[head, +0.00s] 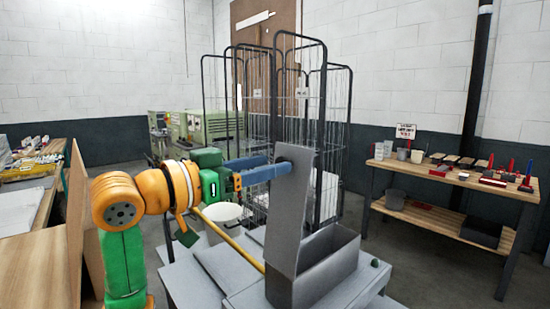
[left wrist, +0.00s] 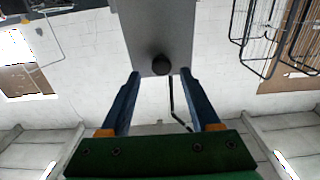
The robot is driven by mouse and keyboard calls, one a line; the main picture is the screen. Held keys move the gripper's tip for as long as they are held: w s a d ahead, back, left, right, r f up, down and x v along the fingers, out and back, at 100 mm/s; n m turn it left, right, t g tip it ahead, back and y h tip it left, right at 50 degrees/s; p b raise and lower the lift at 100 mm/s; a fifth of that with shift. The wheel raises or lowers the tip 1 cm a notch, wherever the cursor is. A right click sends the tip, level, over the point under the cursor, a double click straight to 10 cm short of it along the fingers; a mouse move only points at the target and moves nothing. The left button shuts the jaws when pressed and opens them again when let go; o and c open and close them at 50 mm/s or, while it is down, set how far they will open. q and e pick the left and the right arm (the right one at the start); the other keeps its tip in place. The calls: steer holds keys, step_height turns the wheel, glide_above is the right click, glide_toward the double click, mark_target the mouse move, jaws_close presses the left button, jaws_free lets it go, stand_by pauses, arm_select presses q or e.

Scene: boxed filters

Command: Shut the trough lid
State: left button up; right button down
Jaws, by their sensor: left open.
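The grey trough (head: 325,268) stands on a grey table in the middle of the head view. Its lid (head: 294,205) is raised, standing nearly upright above the trough's left side. In the left wrist view the lid (left wrist: 150,22) comes down from the top, with a dark round knob (left wrist: 161,65) near its edge. My left gripper (head: 279,166) is at the upper part of the lid, on its left side. Its blue fingers are open, and the knob shows between the fingertips (left wrist: 160,75); I cannot tell whether they touch it. My right gripper is not in view.
Wire cage trolleys (head: 325,120) stand behind the trough. A wooden bench (head: 455,178) with tools is at the right, and another table (head: 35,200) at the left. A yellow rod (head: 230,238) and a white round container (head: 222,213) are left of the trough.

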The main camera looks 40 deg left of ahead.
arm_select(q)
steer(key=shift+w+d+r+p, duration=0.2)
steer(key=shift+w+d, duration=0.1)
steer(key=shift+w, duration=0.2)
steer(key=shift+w+d+r+p, duration=0.15)
steer(key=shift+w+d, duration=0.1)
steer(key=shift+w, duration=0.2)
steer(key=shift+w+a+f, duration=0.65)
steer(key=shift+w+a, duration=0.1)
steer(key=shift+a, duration=0.05)
steer(key=shift+s+d+r, duration=0.15)
steer(key=shift+s+d, duration=0.1)
steer(key=shift+d, duration=0.05)
steer(key=c, duration=0.7)
jaws_close()
steer(key=shift+r, duration=0.1)
